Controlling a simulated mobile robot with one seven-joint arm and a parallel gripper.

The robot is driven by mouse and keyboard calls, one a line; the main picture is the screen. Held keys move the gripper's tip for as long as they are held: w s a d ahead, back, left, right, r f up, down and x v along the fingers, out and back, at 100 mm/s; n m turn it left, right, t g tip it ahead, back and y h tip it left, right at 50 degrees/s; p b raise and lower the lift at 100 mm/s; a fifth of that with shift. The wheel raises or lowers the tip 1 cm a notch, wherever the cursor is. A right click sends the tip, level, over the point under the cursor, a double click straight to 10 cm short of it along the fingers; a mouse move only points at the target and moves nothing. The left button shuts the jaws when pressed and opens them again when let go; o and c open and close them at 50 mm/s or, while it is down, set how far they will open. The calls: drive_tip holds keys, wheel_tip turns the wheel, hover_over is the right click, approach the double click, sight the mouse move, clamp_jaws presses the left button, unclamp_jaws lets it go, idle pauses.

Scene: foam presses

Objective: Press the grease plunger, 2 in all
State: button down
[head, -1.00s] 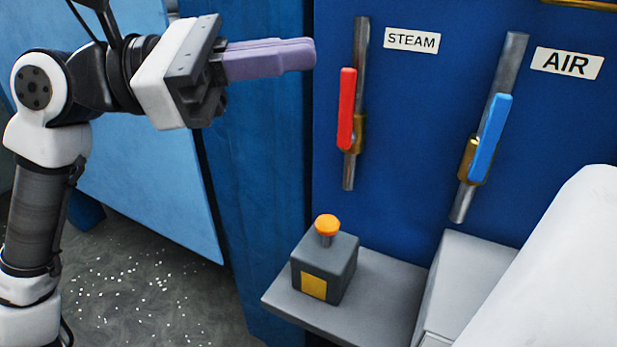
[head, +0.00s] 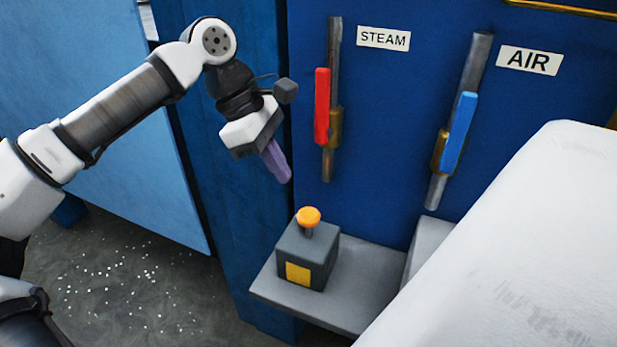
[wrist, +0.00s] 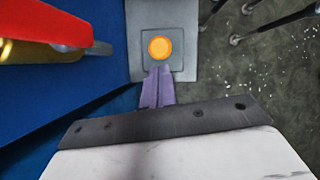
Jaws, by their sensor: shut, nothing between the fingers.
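The grease plunger is a dark grey box (head: 318,250) with a yellow label and an orange round button (head: 308,216) on a short stem on top. It stands on a grey shelf (head: 345,312). The button is raised above the box. My gripper (head: 285,176) is shut and empty, its purple fingers pointing down, above and slightly left of the button, apart from it. In the wrist view the orange button (wrist: 160,48) shows just beyond the closed fingertips (wrist: 160,70).
A red steam lever (head: 321,106) and a blue air lever (head: 459,132) are on pipes on the blue panel behind. A white rounded body (head: 520,240) fills the lower right. The red lever (wrist: 45,25) is close at left in the wrist view.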

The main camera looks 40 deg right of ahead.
sight(307, 212)
drive_tip(key=b+x, duration=0.4)
drive_tip(key=x, duration=0.2)
drive_tip(key=shift+s+d+f+b, duration=0.15)
drive_tip(key=shift+s+f+b, duration=0.05)
drive_tip(key=shift+f+b, duration=0.25)
drive_tip(key=shift+f, duration=0.1)
